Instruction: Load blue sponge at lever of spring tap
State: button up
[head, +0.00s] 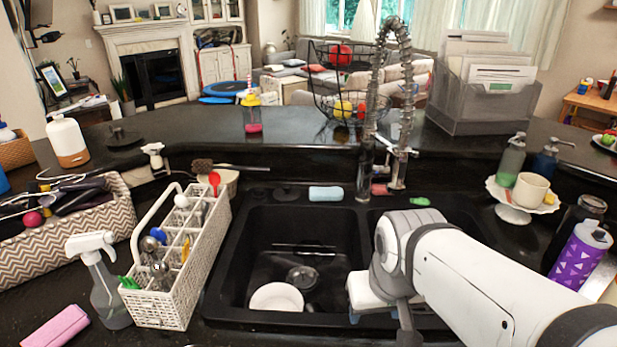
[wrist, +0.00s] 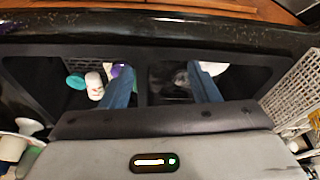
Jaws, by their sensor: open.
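The light blue sponge (head: 326,193) lies flat on the ledge behind the double sink. The spring tap (head: 385,100) rises from the ledge to its right, with its side handle or lever (head: 403,153) low on the right of the coil. I do not see the sponge or the tap in the wrist view. My gripper (wrist: 163,75) is open and empty, with two blue fingers pointing down over the sink around the divider. In the head view my arm largely hides the gripper, which is in front of the sponge and tap.
The left basin (head: 262,235) holds a white plate (head: 277,297). Several items lie in the other basin, including a white one (wrist: 95,84). A red item (head: 380,189) and a green one (head: 420,201) lie near the tap base. A white cutlery basket (head: 185,255) stands left.

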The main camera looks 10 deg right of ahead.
aim_at(384, 171)
jog(key=z, duration=0.15)
jog(key=k, duration=0.55)
jog(key=u, duration=1.95)
jog(key=k, duration=1.55)
jog(key=z, duration=1.5)
jog(key=i, duration=1)
jog(key=z, duration=0.1)
